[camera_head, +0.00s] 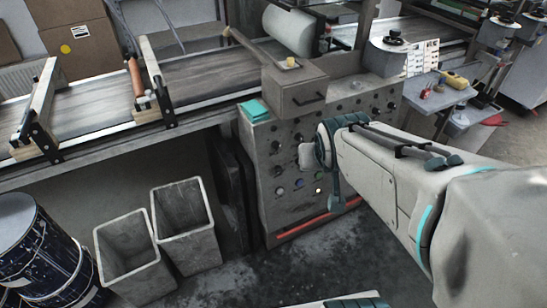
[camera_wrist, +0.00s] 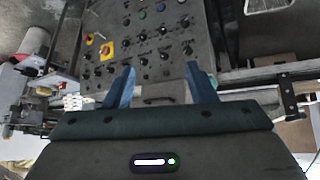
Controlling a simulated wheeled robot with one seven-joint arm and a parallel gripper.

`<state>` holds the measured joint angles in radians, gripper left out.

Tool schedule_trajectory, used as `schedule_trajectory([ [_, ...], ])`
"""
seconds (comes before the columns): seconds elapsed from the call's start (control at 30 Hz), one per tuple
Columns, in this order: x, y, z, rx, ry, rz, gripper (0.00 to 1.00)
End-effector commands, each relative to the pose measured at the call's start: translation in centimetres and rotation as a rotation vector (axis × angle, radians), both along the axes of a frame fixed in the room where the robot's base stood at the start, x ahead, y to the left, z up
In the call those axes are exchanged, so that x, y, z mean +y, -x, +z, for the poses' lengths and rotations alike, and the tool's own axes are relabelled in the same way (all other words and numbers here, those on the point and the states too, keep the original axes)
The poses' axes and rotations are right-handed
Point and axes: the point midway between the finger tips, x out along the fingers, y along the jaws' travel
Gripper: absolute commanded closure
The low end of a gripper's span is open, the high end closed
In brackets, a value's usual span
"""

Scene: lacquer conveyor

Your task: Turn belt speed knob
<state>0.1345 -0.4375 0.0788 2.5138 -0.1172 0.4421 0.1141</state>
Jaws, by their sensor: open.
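The grey control panel (camera_head: 290,205) stands at the end of the conveyor, with several black knobs and coloured buttons on its face. In the wrist view the panel (camera_wrist: 172,20) appears turned round, with rows of black knobs (camera_wrist: 142,60) just beyond the fingers. I cannot tell which one is the belt speed knob; the labels are too small to read. My gripper (camera_wrist: 160,86) is open and empty, its two blue fingers spread apart in front of the panel. In the head view my arm hides part of the panel's right side.
A drawer box with a handle (camera_head: 297,92) sits above the panel. A teal pad (camera_head: 254,110) lies on its ledge. The conveyor (camera_head: 215,72) runs left. Two grey bins (camera_head: 127,250) and a dark drum (camera_head: 35,250) stand at lower left. A red bar (camera_head: 300,226) crosses the panel's foot.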

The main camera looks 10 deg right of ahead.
Motion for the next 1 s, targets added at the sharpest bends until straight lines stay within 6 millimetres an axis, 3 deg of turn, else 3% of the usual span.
schedule_trajectory([
  [0.03,-0.4,-0.9,-3.3,-0.031,0.006,-0.006,0.49],
  [0.1,-0.7,-2.2,-5.2,-0.081,0.011,-0.011,0.49],
  [0.6,-1.5,-10.0,-18.9,-0.433,-0.031,0.027,0.49],
  [1.0,-0.6,-13.6,-29.2,-0.704,-0.171,0.103,0.49],
])
